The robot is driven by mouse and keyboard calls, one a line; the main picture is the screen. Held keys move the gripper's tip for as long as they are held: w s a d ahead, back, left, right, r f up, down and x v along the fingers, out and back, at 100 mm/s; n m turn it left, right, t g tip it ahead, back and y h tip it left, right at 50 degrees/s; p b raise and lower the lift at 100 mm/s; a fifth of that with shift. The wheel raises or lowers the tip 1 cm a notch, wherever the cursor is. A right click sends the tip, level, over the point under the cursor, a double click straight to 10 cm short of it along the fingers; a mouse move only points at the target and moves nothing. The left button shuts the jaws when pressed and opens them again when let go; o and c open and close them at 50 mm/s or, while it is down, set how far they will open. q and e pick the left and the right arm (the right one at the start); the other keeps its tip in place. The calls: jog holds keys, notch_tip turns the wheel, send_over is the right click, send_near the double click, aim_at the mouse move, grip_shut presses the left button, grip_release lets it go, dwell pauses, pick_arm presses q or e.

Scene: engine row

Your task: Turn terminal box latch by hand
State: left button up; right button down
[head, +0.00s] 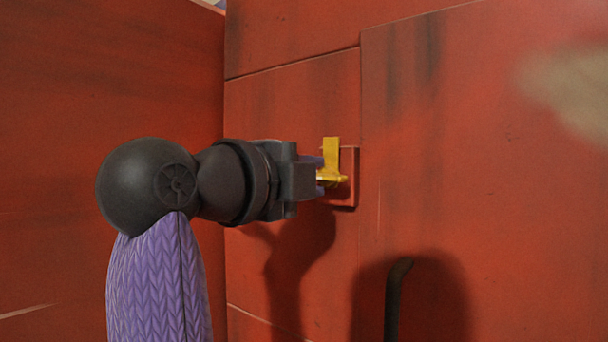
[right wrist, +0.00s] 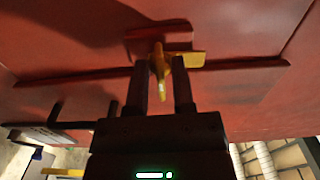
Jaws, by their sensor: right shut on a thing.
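The yellow latch (head: 331,160) sits on a small red raised plate (head: 348,190) on the red panel, in the middle of the head view. One flat part of it stands upright and a shorter part points toward my gripper. My right gripper (head: 318,172) reaches it from the left and is shut on the latch. In the right wrist view the latch (right wrist: 162,68) lies between the two dark fingers of the right gripper (right wrist: 160,90), and a yellow arm of it sticks out to the right. My left gripper is not in view.
Red panels (head: 480,150) with seams fill the head view, and a red side wall (head: 100,70) stands at the left. A dark bent handle (head: 395,300) stands out below right of the latch. The panel right of the latch is clear.

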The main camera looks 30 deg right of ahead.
jog(key=shift+r, duration=0.15)
jog(key=c, duration=0.8)
grip_release()
jog(key=shift+o, duration=0.3)
jog(key=shift+w+d, duration=0.1)
jog(key=shift+d, duration=0.25)
jog(key=shift+a, duration=0.1)
jog(key=b+v, duration=0.2)
jog(key=v, duration=0.8)
